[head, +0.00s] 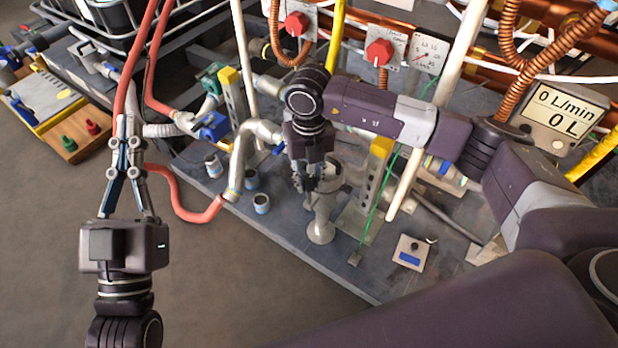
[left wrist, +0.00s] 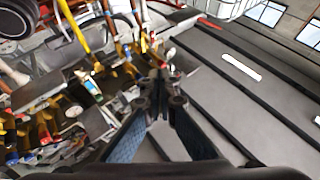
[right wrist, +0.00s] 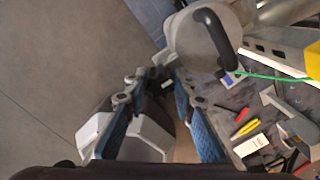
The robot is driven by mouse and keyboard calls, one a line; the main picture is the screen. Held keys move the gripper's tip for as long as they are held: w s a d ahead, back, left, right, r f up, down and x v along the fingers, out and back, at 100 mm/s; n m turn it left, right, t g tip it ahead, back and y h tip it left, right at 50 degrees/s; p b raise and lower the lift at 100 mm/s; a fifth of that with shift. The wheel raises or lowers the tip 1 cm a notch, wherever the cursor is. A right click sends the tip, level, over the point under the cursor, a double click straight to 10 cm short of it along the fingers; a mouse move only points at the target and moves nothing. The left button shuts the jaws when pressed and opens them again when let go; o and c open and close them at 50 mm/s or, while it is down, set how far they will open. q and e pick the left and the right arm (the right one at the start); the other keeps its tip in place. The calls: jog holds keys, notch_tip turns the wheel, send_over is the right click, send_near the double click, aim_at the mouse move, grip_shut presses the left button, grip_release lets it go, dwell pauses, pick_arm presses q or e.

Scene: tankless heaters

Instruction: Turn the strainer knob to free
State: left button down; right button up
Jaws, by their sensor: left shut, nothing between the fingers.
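My right gripper (head: 305,182) points down over the bench, beside and over a grey upright strainer-like body (head: 321,222). In the right wrist view a grey round body with a black curved handle (right wrist: 213,30) stands just beyond the fingertips, to their right. I cannot tell if this handle is the strainer knob, or if the fingers touch it. My right gripper (right wrist: 165,72) is partly open, with nothing clearly held. My left gripper (head: 129,125) is shut and empty, raised over the floor at the left. Its fingertips also meet in the left wrist view (left wrist: 159,80).
Red knobs (head: 380,52) sit on plates behind my right arm. A small plate with a black knob (head: 413,245) lies on the bench at right. Red hoses (head: 180,205), a green string (head: 378,195) and yellow-topped posts crowd the bench. The floor at front left is clear.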

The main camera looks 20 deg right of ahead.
grip_shut()
